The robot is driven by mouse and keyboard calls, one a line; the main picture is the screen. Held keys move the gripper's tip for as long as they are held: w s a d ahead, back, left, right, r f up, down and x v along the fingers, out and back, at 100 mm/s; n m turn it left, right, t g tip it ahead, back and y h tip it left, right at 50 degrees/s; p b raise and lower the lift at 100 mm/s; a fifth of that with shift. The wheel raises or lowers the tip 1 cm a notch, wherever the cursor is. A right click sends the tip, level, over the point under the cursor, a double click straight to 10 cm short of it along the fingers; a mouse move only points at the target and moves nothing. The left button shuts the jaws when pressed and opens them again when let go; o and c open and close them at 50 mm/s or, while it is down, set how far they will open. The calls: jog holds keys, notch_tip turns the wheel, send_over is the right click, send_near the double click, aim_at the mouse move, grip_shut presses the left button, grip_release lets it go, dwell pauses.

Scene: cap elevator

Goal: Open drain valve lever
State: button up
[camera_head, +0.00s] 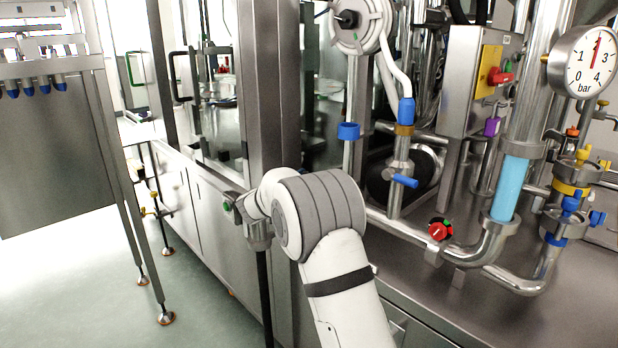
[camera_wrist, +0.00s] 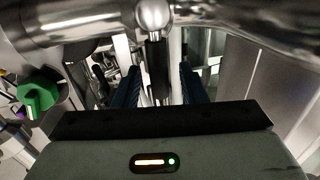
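In the wrist view a lever (camera_wrist: 157,62) with a black grip hangs from a steel ball fitting, in front of my gripper (camera_wrist: 158,86). It looks like the drain valve lever, but the frames do not confirm this. My gripper's two dark blue fingers stand apart on either side of the lever's line, with gaps visible at both sides. How deep the lever sits between the fingers is unclear. In the head view my white and grey arm reaches toward the cabinet's front corner, and my fingertips cannot be made out there.
Steel pipes (camera_wrist: 70,22) cross close above the lever. A green knob (camera_wrist: 38,94) is at left in the wrist view. The head view shows a red knob (camera_head: 440,229), a blue valve handle (camera_head: 405,181) and a pressure gauge (camera_head: 590,62) at right. Open floor (camera_head: 205,300) lies at left.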

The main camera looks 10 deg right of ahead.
jog(key=shift+x, duration=0.95)
jog(key=shift+c, duration=0.4)
grip_shut()
